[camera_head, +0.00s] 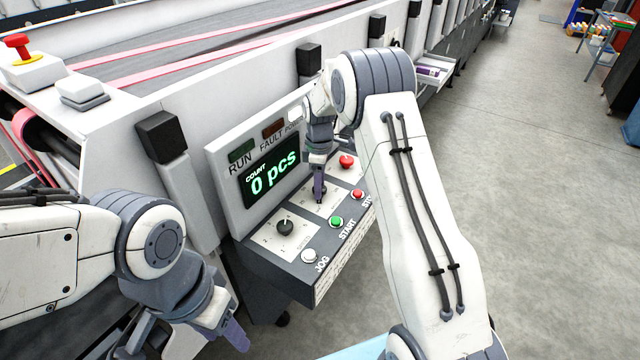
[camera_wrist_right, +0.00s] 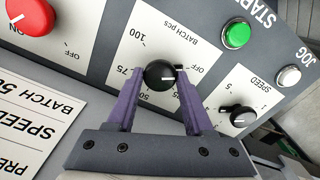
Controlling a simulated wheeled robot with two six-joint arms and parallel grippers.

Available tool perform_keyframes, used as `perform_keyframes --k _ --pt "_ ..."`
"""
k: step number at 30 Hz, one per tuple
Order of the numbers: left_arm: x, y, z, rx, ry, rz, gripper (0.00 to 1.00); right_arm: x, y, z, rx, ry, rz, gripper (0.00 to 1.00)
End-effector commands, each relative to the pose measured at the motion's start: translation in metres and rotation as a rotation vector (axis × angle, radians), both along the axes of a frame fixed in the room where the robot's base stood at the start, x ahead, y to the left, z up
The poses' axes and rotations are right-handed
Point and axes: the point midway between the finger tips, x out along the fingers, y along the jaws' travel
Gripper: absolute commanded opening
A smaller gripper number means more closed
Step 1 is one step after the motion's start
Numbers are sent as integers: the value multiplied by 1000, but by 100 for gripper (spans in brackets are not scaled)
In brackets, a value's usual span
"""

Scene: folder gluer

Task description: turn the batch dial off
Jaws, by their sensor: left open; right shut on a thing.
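The black batch dial (camera_wrist_right: 160,75) sits on a white plate marked "BATCH pcs" in the right wrist view. Its white pointer line aims right in that view, near the OFF mark (camera_wrist_right: 197,68); I cannot tell whether it is exactly on it. My right gripper (camera_wrist_right: 155,85) is shut on the dial, with a purple finger on each side. In the head view my right gripper (camera_head: 318,192) points down at the panel and mostly hides the dial. My left gripper (camera_head: 235,337) is open and empty at the lower left, away from the panel.
The display (camera_head: 270,178) reads "COUNT 0 pcs". The speed dial (camera_head: 285,227), white jog button (camera_head: 309,256), green start button (camera_head: 336,221), red stop button (camera_head: 357,194) and a red knob (camera_head: 346,161) are close around. Open floor lies to the right.

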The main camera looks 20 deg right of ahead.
Motion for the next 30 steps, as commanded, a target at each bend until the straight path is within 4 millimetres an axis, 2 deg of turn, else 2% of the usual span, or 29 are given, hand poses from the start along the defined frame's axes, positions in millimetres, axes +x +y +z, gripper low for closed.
perform_keyframes --k 2,3,4,5,13,17,20,30 --pt "0 0 0 0 0 0 50 5 0 4 -2 -17 0 0" --pt "0 0 0 0 0 0 50 5 0 4 -2 -17 0 67" --pt "0 0 0 0 0 0 50 5 0 4 -1 -17 0 79" --pt "0 0 0 0 0 0 50 4 0 4 -1 -15 0 82" --pt "0 0 0 0 0 0 50 2 0 2 0 -7 -1 82" --pt "0 0 -3 0 0 0 50 2 0 8 -1 -8 -1 82" --pt "0 0 -9 0 0 0 50 3 0 21 -1 -11 -1 82" --pt "0 0 -23 0 0 -1 50 3 0 87 -1 -12 0 82"
